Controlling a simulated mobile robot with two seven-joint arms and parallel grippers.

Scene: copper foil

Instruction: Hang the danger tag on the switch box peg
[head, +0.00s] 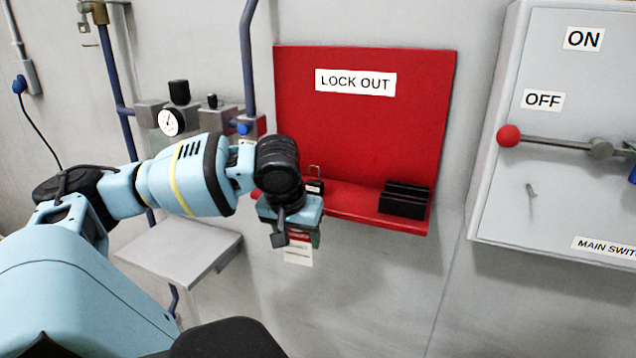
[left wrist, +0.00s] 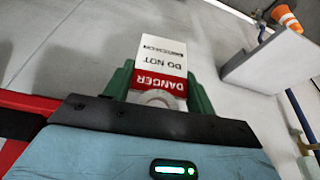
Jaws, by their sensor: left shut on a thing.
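The danger tag (head: 298,254) is a white card with a red band, hanging below my left gripper (head: 302,236) in the head view. In the left wrist view the tag (left wrist: 161,55) shows its DANGER and DO NOT lettering upside down. It sits between the green fingers of my left gripper (left wrist: 160,92), which is shut on it. The grey switch box (head: 575,85) is on the wall at the right. A small metal peg (head: 531,191) stands out from its face below the lever, well right of the gripper. My right gripper is not in view.
A red LOCK OUT board (head: 420,100) with a shelf (head: 350,205) is right behind my gripper. A black block (head: 404,199) and a padlock (head: 314,183) are on it. The red-knobbed lever (head: 508,136) juts left above the peg. A grey wall shelf (head: 180,247) is at left.

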